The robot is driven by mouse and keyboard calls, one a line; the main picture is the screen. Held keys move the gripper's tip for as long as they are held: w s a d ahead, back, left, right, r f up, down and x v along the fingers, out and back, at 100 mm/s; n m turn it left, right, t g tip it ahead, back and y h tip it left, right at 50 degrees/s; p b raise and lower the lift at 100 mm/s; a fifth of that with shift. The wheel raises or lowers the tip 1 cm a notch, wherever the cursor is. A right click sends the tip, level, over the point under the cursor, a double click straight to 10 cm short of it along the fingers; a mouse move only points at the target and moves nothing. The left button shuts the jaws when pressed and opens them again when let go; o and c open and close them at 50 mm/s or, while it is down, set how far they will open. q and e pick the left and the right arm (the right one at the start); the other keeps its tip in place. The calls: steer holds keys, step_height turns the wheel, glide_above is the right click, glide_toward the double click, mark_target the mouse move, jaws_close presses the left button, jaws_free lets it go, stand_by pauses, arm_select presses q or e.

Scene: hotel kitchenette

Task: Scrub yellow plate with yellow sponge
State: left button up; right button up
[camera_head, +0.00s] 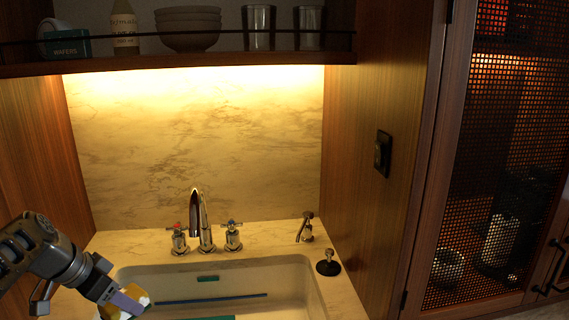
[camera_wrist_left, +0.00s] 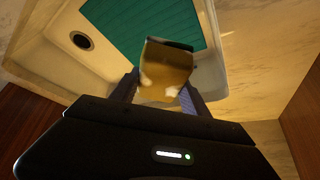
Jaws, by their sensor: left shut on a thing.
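My left gripper (camera_head: 122,299) comes in at the lower left of the head view, over the left front edge of the sink. It is shut on a yellow sponge (camera_head: 138,297). In the left wrist view the sponge (camera_wrist_left: 165,75) sits between the two fingers and has a dark strip along its far edge and pale patches low on its face. The sponge is held above the sink. I cannot make out a yellow plate in either view. My right gripper is not in view.
The white sink (camera_head: 280,277) holds a green ribbed mat (camera_wrist_left: 150,18) and a drain (camera_wrist_left: 82,40). A faucet (camera_head: 201,220) with two handles stands behind it. A soap pump (camera_head: 306,228) and a dark stopper (camera_head: 328,264) are at right. A shelf (camera_head: 180,64) overhangs the counter.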

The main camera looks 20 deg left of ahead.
arm_select(q)
steer(key=w+d+f+n+y+p, duration=0.1)
steer(key=w+d+f, duration=0.2)
steer(key=w+d, duration=0.35)
steer(key=w+d+f+n+p, duration=0.1)
steer(key=w+d+f, duration=0.3)
steer(key=w+d, duration=0.45)
steer(key=d, duration=0.6)
steer(key=w+d, duration=0.3)
steer(key=d, duration=0.6)
steer(key=shift+w+d+f+n, duration=0.25)
steer(key=shift+w+f+n, duration=0.05)
steer(key=shift+f, duration=0.1)
steer(key=s, duration=0.3)
steer(key=shift+s, duration=0.2)
